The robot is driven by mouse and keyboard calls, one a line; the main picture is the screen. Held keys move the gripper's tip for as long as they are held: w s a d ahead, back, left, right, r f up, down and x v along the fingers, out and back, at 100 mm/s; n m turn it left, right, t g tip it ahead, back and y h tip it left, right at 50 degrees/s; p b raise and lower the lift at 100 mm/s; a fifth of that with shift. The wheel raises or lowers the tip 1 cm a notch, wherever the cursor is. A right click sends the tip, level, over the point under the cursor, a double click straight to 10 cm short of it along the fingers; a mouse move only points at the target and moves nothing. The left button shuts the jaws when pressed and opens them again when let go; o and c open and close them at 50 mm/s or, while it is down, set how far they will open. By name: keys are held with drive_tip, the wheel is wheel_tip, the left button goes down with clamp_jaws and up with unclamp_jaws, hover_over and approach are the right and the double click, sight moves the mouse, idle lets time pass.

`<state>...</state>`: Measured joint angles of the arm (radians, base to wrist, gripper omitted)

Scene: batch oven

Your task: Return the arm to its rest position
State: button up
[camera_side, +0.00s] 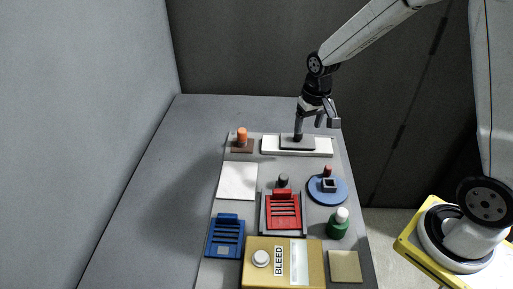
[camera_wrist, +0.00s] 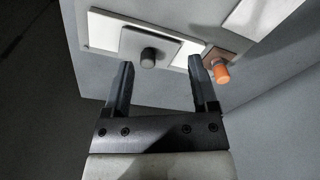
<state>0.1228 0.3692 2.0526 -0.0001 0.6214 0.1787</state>
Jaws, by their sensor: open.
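My gripper (camera_side: 316,112) is above the far end of the work board, by the grey plate (camera_side: 288,141) on the white strip (camera_side: 323,147). In the wrist view my gripper (camera_wrist: 160,78) shows two dark fingers spread apart with nothing between them. A dark round knob (camera_wrist: 149,57) on the grey plate appears just beyond the fingertips. From these views I cannot tell how high above the board the fingertips are. My arm reaches in from the upper right.
An orange knob (camera_side: 242,134) stands on a brown block left of the gripper. The board also holds a red slotted part (camera_side: 283,210), a blue slotted part (camera_side: 227,237), a blue disc (camera_side: 340,195), a green bottle (camera_side: 338,229) and a yellow BLEED box (camera_side: 310,262). Bare table (camera_side: 150,200) lies left.

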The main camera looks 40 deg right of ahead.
drive_tip(key=s+a+n+t, duration=0.1)
drive_tip(key=s+a+n, duration=0.2)
drive_tip(key=s, duration=0.9)
drive_tip(key=shift+a+r, duration=0.15)
drive_tip(key=shift+a, duration=0.85)
